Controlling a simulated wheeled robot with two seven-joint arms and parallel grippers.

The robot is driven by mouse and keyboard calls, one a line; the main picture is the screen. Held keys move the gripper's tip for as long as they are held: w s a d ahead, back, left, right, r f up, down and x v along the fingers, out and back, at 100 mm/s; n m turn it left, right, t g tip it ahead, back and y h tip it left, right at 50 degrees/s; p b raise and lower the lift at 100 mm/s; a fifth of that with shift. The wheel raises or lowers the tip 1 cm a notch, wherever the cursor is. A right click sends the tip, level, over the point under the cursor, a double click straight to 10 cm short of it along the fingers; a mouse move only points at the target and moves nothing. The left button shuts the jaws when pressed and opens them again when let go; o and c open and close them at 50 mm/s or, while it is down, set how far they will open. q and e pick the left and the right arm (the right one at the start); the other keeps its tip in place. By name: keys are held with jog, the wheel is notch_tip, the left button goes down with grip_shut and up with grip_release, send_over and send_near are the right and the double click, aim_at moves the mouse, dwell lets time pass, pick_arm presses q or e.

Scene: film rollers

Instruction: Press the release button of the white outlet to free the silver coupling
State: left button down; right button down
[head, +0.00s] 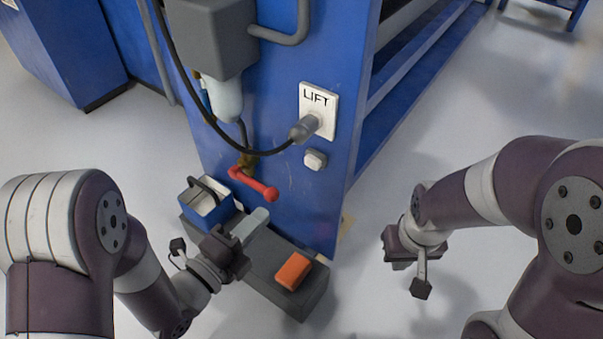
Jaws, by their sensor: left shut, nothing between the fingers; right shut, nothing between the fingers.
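The white outlet (331,101), marked LIFT, is on the blue cabinet's end panel. The silver coupling (304,129) sits at the outlet's lower front, on the end of a black cable. A small white block (315,160) is on the panel just below; I cannot tell whether it is the release button. My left gripper (236,252) is shut and empty, low and left of the outlet, in front of the dark step. My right gripper (398,252) is shut and empty, right of and below the outlet, apart from the panel. Its fingertips are hard to make out.
A red handle (255,185) sticks out from the panel below the cable. A blue bin (206,206), a pale grey bar (250,226) and an orange block (293,271) are by the dark step (300,303). A grey box (212,40) hangs above. Floor on the right is clear.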

aim_at(311, 165)
pick_arm(q)
jog(key=x, duration=1.4)
jog(key=shift+b, duration=0.3)
